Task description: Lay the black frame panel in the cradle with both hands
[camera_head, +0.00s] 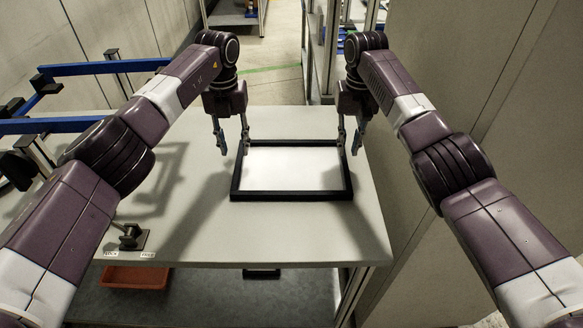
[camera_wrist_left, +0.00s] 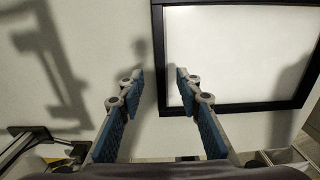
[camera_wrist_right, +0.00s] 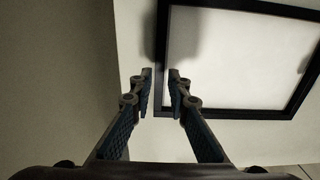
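The black frame panel (camera_head: 291,197) lies flat on the light table, its white centre facing up. My left gripper (camera_head: 234,149) is open above the panel's far left corner; in the left wrist view the panel's left rail (camera_wrist_left: 161,60) shows between and beyond its fingertips (camera_wrist_left: 161,75). My right gripper (camera_head: 349,147) is open, with a narrower gap, by the far right corner. In the right wrist view a rail (camera_wrist_right: 161,40) of the panel lies in line with the finger gap (camera_wrist_right: 160,73). Contact with the panel cannot be told. A structure with blue rails (camera_head: 60,125), possibly the cradle, stands at the left.
The table (camera_head: 330,225) is bare around the panel. A small dark metal fixture (camera_head: 132,237) stands near its front left edge, by small labels. A red bin (camera_head: 135,277) sits below. A wall panel (camera_head: 470,60) rises close on the right.

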